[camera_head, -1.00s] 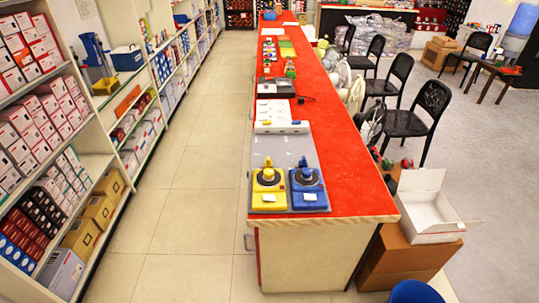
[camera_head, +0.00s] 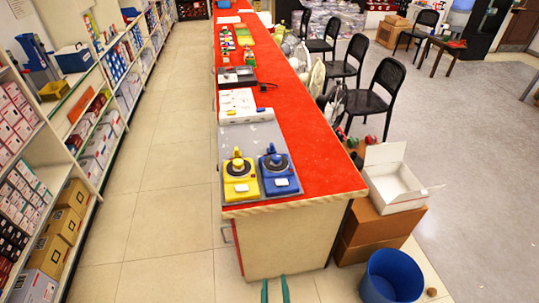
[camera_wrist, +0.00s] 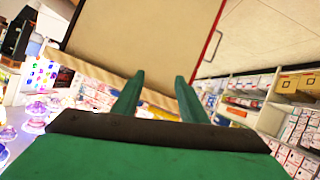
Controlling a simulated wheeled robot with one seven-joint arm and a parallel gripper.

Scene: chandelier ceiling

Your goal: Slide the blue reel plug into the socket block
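The blue reel unit (camera_head: 279,175), with a dark round disc on top, stands near the close end of the red counter in the head view. A small blue piece (camera_head: 272,151) sits at its top; it may be the plug, but it is too small to tell. A yellow unit (camera_head: 241,181) of the same kind stands just left of it. I cannot make out the socket block. My gripper (camera_head: 275,290) shows as two green fingertips below the counter's front end, well short of the reels. In the wrist view my gripper (camera_wrist: 158,88) is open and empty, facing the counter's pale end panel.
The red counter (camera_head: 323,165) runs away from me with goods farther along it. A blue bin (camera_head: 391,276) and an open white box (camera_head: 394,186) on cartons stand right of it. Black chairs (camera_head: 379,95) line its right side. The tiled aisle (camera_head: 165,190) on the left is clear.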

